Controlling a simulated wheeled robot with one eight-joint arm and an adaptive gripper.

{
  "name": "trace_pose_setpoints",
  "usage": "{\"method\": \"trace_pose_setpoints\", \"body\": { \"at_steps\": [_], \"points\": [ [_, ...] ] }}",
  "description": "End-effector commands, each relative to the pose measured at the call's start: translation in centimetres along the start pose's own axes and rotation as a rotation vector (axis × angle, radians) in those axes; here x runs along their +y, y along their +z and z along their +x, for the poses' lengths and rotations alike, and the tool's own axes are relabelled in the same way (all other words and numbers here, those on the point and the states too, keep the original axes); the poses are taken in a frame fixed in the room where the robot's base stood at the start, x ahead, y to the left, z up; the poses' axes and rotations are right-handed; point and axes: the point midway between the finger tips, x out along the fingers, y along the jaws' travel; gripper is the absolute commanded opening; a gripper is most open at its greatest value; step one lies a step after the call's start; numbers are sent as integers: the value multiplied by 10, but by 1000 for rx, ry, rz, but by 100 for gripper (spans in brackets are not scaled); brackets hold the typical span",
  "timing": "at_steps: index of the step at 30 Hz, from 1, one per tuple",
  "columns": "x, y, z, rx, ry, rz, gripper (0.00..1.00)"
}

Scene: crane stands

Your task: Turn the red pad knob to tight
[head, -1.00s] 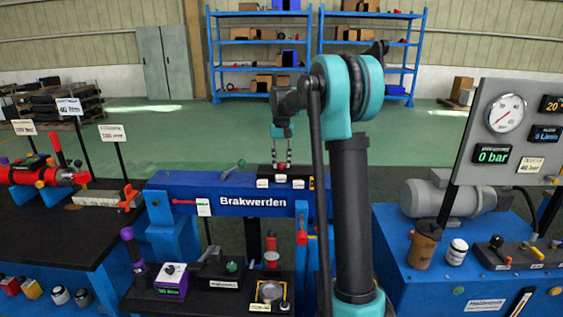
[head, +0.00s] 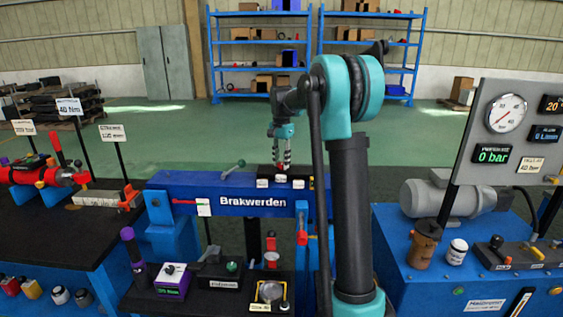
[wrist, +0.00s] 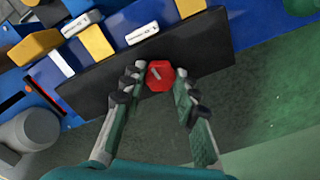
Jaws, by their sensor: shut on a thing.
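The red pad knob (wrist: 160,76) is a small red, many-sided knob in the wrist view, at the edge of a black plate (wrist: 75,92). A short pale slanted mark shows on its upper face. My gripper (wrist: 158,90) has one finger on each side of the knob and is shut on it. In the head view my gripper (head: 281,166) points down at the black block (head: 264,180) on top of the blue beam (head: 180,183). The knob is only a tiny red spot there. The small labels beside it are too blurred to read.
Yellow blocks (wrist: 97,44) and white label plates stand close to the knob in the wrist view. A gauge panel (head: 512,125) stands at the right.

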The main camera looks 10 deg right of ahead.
Motion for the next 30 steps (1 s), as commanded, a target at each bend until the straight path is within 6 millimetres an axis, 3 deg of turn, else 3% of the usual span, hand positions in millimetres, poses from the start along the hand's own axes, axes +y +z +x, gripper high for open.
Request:
{"method": "trace_pose_setpoints", "body": {
  "at_steps": [18,19,21,24,30],
  "points": [
    [0,-1,0,2,-1,43,1],
    [0,-1,0,2,-1,43,32],
    [0,-1,0,1,-1,43,41],
    [0,0,0,1,-1,43,51],
    [0,0,0,1,0,43,51]
  ]
}}
